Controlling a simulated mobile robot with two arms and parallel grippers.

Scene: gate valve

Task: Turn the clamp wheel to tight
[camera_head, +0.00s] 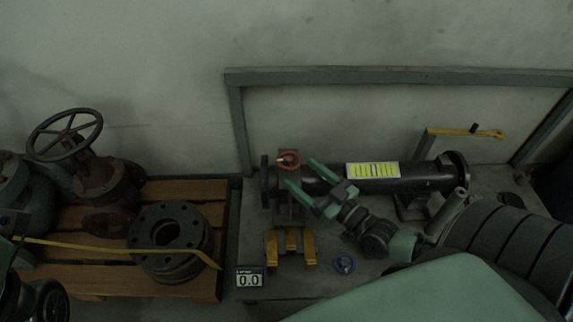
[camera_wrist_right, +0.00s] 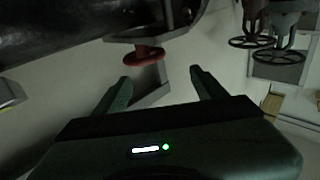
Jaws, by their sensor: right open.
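The small red clamp wheel (camera_head: 288,159) sits on top of the clamp at the left end of a dark pipe. In the right wrist view the red wheel (camera_wrist_right: 143,57) shows ahead of the fingers, nearer the left one. My right gripper (camera_head: 300,174) is open with its green fingers pointing toward the wheel and clamp. In the wrist view the open gripper (camera_wrist_right: 160,77) has nothing between its fingers. In the head view its fingertips look close to the wheel; contact cannot be told. My left gripper is not in view.
The dark pipe (camera_head: 425,178) with a yellow label (camera_head: 372,170) lies across the bench (camera_head: 330,285). Yellow blocks (camera_head: 290,246), a small blue wheel (camera_head: 344,264) and a display reading 0.0 (camera_head: 250,279) are near its front. A pallet (camera_head: 95,278) with flanges and a large handwheel (camera_head: 66,135) stands left.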

